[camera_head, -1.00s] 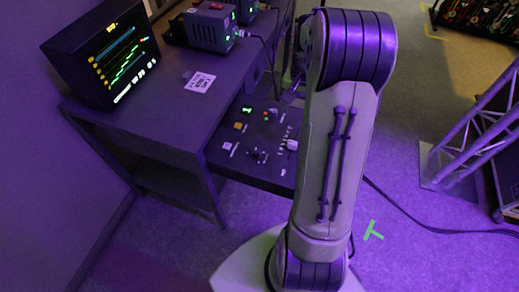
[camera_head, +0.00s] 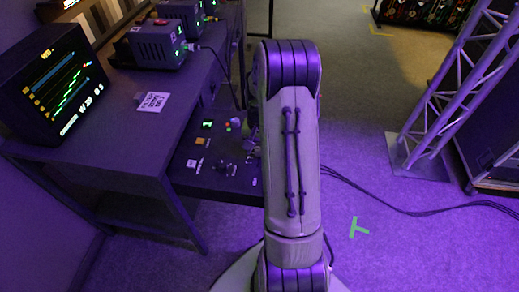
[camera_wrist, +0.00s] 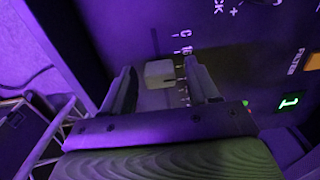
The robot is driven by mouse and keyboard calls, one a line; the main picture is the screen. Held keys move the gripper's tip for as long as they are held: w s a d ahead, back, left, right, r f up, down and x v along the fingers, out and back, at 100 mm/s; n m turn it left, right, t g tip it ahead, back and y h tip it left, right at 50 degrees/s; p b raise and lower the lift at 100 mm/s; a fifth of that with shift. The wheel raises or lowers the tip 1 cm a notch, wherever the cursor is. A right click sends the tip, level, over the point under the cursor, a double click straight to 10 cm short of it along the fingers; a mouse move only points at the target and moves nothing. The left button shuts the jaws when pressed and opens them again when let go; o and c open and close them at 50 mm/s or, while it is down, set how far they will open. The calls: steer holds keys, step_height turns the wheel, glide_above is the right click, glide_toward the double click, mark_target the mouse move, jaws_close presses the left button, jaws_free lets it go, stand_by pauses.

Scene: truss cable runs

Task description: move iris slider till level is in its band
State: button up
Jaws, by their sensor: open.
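The control panel (camera_head: 215,175) sits low beside the desk in the head view, with small knobs and buttons on it. In the wrist view a pale block-shaped slider cap (camera_wrist: 159,72) stands on the dark panel, beside scale marks and the number 10. My gripper (camera_wrist: 160,78) is open, one finger on each side of the cap, with visible gaps. I cannot tell whether the cap is the iris slider. A monitor (camera_head: 55,85) on the desk shows coloured lines and a green trace; its small text is unreadable. The gripper is hidden in the head view.
A green digit display (camera_wrist: 290,102) and an orange button (camera_wrist: 312,62) lie right of the cap. Grey cabled boxes (camera_head: 150,45) stand on the desk. A truss (camera_head: 455,85) stands at right, and black cables (camera_head: 400,208) cross the open floor.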

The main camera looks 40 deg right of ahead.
jaws_close()
steer(key=shift+w+d+r+p, duration=0.15)
steer(key=shift+w+d+p, duration=0.05)
steer(key=shift+d+p, duration=0.2)
steer(key=shift+w, duration=0.1)
jaws_free()
step_height(320, 180, up, 16)
steer(key=p, duration=0.5)
steer(key=shift+f, duration=0.25)
